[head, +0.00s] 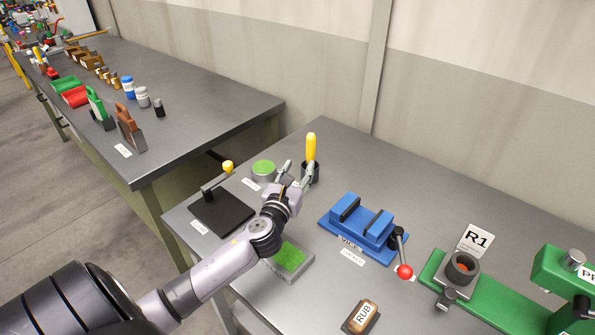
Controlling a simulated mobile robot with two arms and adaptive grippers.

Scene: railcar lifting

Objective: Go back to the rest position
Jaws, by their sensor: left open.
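My left gripper (297,175) is open above the near workbench (325,285). Its fingers point toward a yellow-handled tool (311,147) that stands upright in a dark cup (311,173). One fingertip overlaps the cup in the picture; I cannot tell whether they touch. I see nothing held between the fingers. My left arm comes in from the lower left and partly hides a green-topped block (290,257). My right gripper is not in view.
A blue vice (358,226) with a red-knobbed handle stands right of the gripper. A black plate with a yellow-knobbed lever (222,212) and a round green pad (263,168) lie left. A green press (500,294) is at right. Another bench (195,105) holds several tools.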

